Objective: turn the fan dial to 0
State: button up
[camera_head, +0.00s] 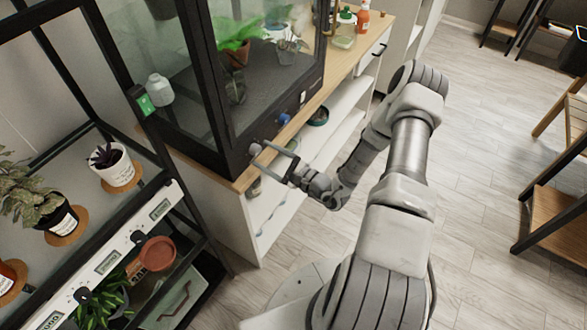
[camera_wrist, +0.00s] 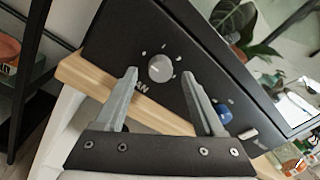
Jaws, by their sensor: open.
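The fan dial (camera_wrist: 160,68) is a round, light grey knob on the dark lower front panel of the glass cabinet. White marks ring it, and part of the word "FAN" shows below it. Its pointer setting is too small to read. It also shows in the head view (camera_head: 255,149), at the cabinet's near corner. My gripper (camera_wrist: 160,76) is open and empty, facing the panel, with one finger on either side of the dial in the wrist view. Contact cannot be told. In the head view my gripper (camera_head: 261,154) is right at the dial.
A blue knob (camera_wrist: 223,112) and a white switch (camera_wrist: 248,133) sit further along the same panel. The wooden counter edge (camera_wrist: 85,75) runs just below the panel. A black plant shelf (camera_head: 205,238) stands to the left.

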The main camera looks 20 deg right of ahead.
jog(key=v, duration=1.6)
jog(key=shift+b, duration=0.3)
jog(key=shift+w+a, duration=0.1)
jog(key=s+a+r+n+g, duration=0.3)
jog(key=a+r+n+g, duration=0.3)
jog(key=r+n+g, duration=0.25)
jog(key=s+a+r+n+g, duration=0.3)
jog(key=a+r+n+g, duration=0.35)
jog(key=r, duration=0.25)
jog(key=s+d+r+n+t+h, duration=0.1)
jog(key=s+r+n+t+h, duration=0.1)
jog(key=r, duration=0.3)
jog(key=s+d+r+n+t+h, duration=0.1)
jog(key=s+r+n+h, duration=0.1)
jog(key=r, duration=0.4)
jog(key=s+d+r+n+t+h+p, duration=0.1)
jog(key=s+r+n+t+h, duration=0.1)
jog(key=r+h, duration=0.3)
jog(key=shift+s+r+n+t+h, duration=0.15)
jog(key=shift+r+n+t+h, duration=0.25)
jog(key=shift+n, duration=0.3)
